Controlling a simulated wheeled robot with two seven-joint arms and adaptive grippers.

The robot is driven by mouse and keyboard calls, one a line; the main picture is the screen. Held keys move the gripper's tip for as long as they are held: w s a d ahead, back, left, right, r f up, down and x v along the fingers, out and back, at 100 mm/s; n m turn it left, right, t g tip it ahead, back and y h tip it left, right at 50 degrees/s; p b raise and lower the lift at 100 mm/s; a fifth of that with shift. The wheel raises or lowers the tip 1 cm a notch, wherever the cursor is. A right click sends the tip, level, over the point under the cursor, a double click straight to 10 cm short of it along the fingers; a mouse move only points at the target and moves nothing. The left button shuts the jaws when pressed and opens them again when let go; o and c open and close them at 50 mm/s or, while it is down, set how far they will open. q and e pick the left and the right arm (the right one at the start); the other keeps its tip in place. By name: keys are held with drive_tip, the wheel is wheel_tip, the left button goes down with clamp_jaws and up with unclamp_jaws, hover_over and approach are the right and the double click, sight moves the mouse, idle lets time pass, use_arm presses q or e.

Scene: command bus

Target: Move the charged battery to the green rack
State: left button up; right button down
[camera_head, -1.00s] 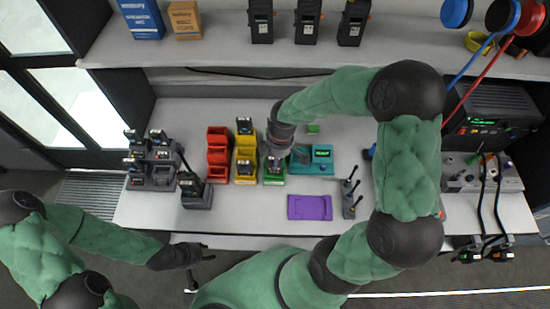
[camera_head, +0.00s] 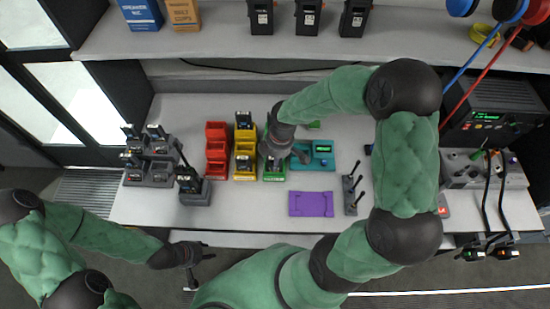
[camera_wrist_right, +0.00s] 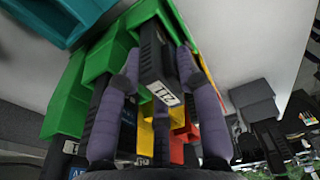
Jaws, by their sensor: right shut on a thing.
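The green rack (camera_head: 274,177) stands on the table between the yellow rack and the teal device, mostly hidden under my right arm in the head view. My right gripper (camera_head: 273,158) is over it. In the wrist view the right gripper (camera_wrist_right: 157,62) is shut on a black battery (camera_wrist_right: 152,50) with a white label, and green rack bins (camera_wrist_right: 70,98) lie around and behind it. I cannot tell whether the battery touches the rack. My left gripper (camera_head: 207,250) is empty, fingers apart, in front of the table's near edge.
A yellow rack (camera_head: 245,163) and red rack (camera_head: 217,150) stand to the left. Dark radios in chargers (camera_head: 148,167) stand at the left. Overhead, a shelf (camera_head: 210,45) spans the back.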

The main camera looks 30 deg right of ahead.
drive_tip(key=shift+f, duration=0.15)
idle(0.5)
drive_tip(key=c, duration=0.8)
unclamp_jaws()
drive_tip(key=r, duration=0.8)
drive_tip(key=d+r, duration=0.1)
drive_tip(key=r, duration=0.3)
drive_tip(key=shift+s+d, duration=0.1)
drive_tip(key=shift+s, duration=0.25)
